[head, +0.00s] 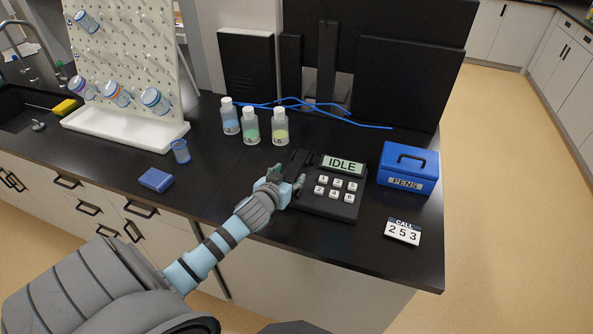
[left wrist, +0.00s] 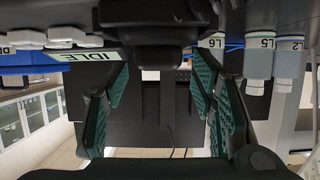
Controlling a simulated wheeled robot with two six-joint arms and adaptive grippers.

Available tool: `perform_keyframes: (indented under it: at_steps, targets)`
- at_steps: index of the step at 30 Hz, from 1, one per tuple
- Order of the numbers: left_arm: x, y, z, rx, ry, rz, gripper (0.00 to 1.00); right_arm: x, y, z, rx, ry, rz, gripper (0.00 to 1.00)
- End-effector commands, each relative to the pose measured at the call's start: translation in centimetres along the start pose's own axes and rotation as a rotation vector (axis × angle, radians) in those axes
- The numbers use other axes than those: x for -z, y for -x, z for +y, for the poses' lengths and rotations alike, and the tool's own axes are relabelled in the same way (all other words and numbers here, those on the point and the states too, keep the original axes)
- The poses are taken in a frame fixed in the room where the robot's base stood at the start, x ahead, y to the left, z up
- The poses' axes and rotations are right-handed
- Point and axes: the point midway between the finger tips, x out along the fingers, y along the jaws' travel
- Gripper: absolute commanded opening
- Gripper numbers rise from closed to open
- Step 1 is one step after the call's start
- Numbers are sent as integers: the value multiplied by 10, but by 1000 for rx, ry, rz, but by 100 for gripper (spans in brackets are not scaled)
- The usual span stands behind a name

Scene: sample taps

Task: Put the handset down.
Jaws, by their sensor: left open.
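The dark desk phone (head: 325,207) sits on the black counter, with white number keys and a display (head: 342,165) reading IDLE. Its black handset (head: 299,160) appears to lie along the phone's left side, partly hidden by my gripper. My left gripper (head: 288,179) is at the phone's left edge, around the handset's near part. In the left wrist view, the open fingers (left wrist: 163,95) stand either side, with the dark handset (left wrist: 160,35) above and between them. I cannot tell whether they touch it. My right gripper is not in view.
A blue PENS box (head: 409,168) and a CALL 253 card (head: 403,231) stand right of the phone. Three capped bottles (head: 250,127) and a blue cable (head: 340,118) are behind. A blue block (head: 155,180), small cup (head: 180,151) and pegboard (head: 125,50) are left.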

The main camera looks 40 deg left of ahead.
Motion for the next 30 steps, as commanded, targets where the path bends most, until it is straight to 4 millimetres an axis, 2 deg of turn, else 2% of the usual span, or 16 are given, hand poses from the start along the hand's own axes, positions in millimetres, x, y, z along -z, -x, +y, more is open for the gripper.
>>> perform_keyframes:
  at_steps: [5,8,11,18,27,28,30]
  targets:
    - [5,-19,1,-1,2,2,52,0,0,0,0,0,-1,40]
    - [13,-39,2,-1,2,2,52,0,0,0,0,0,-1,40]
    - [10,-56,2,-2,1,0,52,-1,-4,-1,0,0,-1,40]
    - [11,-60,3,-4,-2,0,52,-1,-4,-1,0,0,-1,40]
    - [11,-60,2,-3,-1,0,4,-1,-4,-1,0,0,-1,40]
    - [11,-60,2,-3,-1,1,0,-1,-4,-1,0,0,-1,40]
    - [12,-60,2,-3,-1,1,0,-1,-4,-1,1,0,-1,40]
